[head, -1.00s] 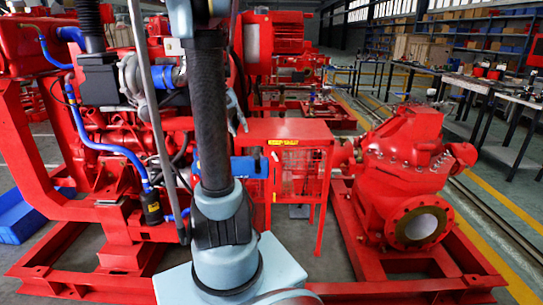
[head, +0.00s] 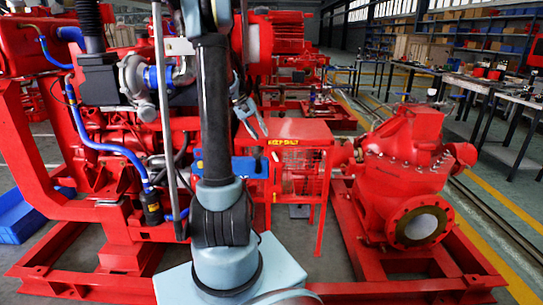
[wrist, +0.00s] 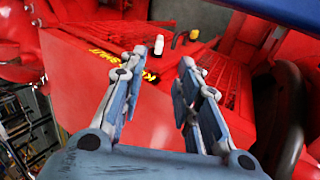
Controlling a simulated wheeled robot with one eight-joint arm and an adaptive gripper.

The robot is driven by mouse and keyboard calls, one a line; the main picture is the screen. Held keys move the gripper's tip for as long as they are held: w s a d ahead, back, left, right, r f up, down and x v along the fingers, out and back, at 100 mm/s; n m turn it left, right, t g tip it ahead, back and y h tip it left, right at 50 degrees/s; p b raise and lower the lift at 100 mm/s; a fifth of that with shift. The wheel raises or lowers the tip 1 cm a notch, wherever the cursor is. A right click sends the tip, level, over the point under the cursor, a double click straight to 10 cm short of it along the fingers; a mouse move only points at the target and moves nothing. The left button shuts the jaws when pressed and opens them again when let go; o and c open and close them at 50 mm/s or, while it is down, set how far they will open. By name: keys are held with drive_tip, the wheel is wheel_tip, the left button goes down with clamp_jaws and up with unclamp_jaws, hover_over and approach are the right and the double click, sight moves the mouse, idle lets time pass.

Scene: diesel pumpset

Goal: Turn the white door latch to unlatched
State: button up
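The red guard box (head: 300,131) with a yellow KEEP SHUT label stands in the middle of the head view. In the wrist view, the label (wrist: 150,76) lies partly behind my fingers. Whether the latch is turned is too small to tell. My gripper (wrist: 173,56) is open and empty, its fingers apart and short of the white piece. In the head view my gripper (head: 250,118) is above the box's left side.
A red engine (head: 105,140) with blue hoses stands left of the box, close to my arm. A red pump (head: 405,170) stands to the right. The red base frame (head: 400,290) runs along the floor. Workbenches (head: 480,85) line the far right, with open floor before them.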

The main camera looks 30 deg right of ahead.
sight(272, 153)
drive_tip(key=x, duration=1.2)
drive_tip(key=shift+s+d+f, duration=0.1)
drive_tip(key=shift+f, duration=0.1)
clamp_jaws()
